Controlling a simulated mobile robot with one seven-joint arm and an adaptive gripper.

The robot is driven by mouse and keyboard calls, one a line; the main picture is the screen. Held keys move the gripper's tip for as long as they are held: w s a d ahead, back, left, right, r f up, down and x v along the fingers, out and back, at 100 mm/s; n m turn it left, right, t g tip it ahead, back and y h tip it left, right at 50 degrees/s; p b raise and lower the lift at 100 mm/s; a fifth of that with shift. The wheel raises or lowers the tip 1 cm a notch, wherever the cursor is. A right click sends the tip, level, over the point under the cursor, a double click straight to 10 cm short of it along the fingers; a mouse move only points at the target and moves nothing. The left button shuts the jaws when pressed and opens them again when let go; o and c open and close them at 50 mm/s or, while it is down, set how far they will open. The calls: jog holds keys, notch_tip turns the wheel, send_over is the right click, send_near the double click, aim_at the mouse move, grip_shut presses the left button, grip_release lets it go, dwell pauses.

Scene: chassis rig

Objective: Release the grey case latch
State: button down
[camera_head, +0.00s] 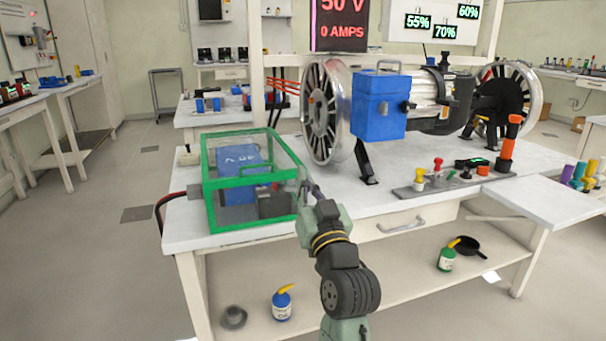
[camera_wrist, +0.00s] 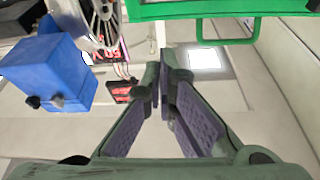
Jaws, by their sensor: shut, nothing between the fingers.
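A clear case with a green frame (camera_head: 221,235) stands at the left end of the white workbench. A blue box (camera_head: 240,165) and a dark block (camera_head: 274,204) are inside it. My gripper (camera_head: 306,183) is at the case's right side, close to its front right edge; I cannot tell whether it touches. In the wrist view my gripper (camera_wrist: 163,78) has its fingertips together with nothing between them. The green frame (camera_wrist: 190,9) and a green handle loop (camera_wrist: 226,40) show beyond the fingers, at the top. I cannot make out a grey latch; my gripper may hide it.
The wheeled chassis rig with a blue box (camera_head: 379,103) stands right of the case; the box also shows in the wrist view (camera_wrist: 50,75). A panel with coloured knobs (camera_head: 437,180) lies at the bench front.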

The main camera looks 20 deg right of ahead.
jog(key=v, duration=0.5)
jog(key=shift+s+a+f+b, duration=0.1)
jog(key=shift+s+a+b, duration=0.15)
jog(key=shift+s+b, duration=0.1)
